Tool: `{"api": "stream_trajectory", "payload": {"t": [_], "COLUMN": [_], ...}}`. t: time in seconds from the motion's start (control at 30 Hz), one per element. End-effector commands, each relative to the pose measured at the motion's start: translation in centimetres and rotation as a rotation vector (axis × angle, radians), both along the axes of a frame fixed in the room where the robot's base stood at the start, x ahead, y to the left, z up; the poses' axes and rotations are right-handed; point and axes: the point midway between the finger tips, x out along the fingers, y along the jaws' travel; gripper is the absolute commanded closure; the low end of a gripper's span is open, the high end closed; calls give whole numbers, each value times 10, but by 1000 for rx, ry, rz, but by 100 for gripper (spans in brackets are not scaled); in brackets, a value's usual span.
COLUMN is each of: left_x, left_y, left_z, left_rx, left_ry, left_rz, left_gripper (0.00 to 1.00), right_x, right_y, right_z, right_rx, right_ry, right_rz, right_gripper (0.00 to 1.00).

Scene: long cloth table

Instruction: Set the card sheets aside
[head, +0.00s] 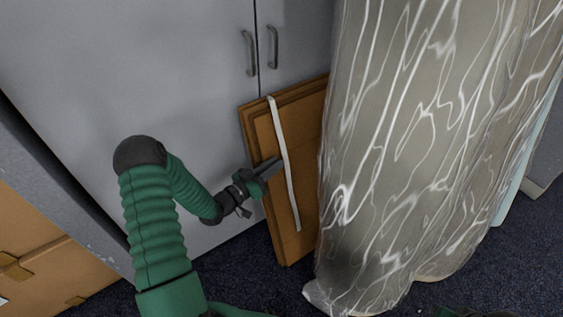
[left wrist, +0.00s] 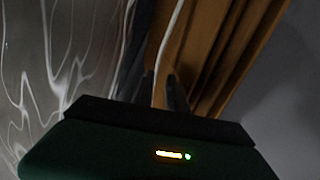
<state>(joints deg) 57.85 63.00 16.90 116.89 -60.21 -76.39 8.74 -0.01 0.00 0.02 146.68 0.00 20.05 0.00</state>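The card sheets (head: 259,143) are a stack of brown flat sheets leaning upright against a grey cabinet, tied with a white strap (head: 284,160). They also show in the left wrist view (left wrist: 222,50), with the strap (left wrist: 168,40) running down them. My left gripper (head: 277,163) is at the stack's front face, its fingertips by the strap. In the left wrist view its two fingers (left wrist: 162,92) stand apart, with the strap passing between them. Whether they touch the strap cannot be told. My right gripper is not in view.
The grey cabinet (head: 150,75) with two handles stands behind the sheets. A brown box (head: 40,245) stands at the lower left. Dark carpet (head: 245,280) shows in front.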

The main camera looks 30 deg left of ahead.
Motion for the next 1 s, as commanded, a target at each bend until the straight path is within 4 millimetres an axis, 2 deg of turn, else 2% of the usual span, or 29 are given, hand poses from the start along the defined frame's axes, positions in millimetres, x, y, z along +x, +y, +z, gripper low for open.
{"api": "stream_trajectory", "payload": {"t": [0.1, 0.27, 0.5, 0.67, 1.0], "left_x": [22, 36, 37, 37, 36], "left_y": [-6, -9, -7, -7, -5], "left_z": [-1, 1, 1, 1, 0], "left_rx": [3, 2, -1, 0, 0], "left_ry": [-2, -2, 0, 0, 1], "left_rz": [-2, -1, 0, 1, 5], "left_gripper": [82, 82, 82, 100, 100], "right_x": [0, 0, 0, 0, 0], "right_y": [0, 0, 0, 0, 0], "right_z": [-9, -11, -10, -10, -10], "right_rx": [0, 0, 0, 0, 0], "right_ry": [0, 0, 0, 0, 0], "right_rz": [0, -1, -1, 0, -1], "right_gripper": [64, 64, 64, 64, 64]}}
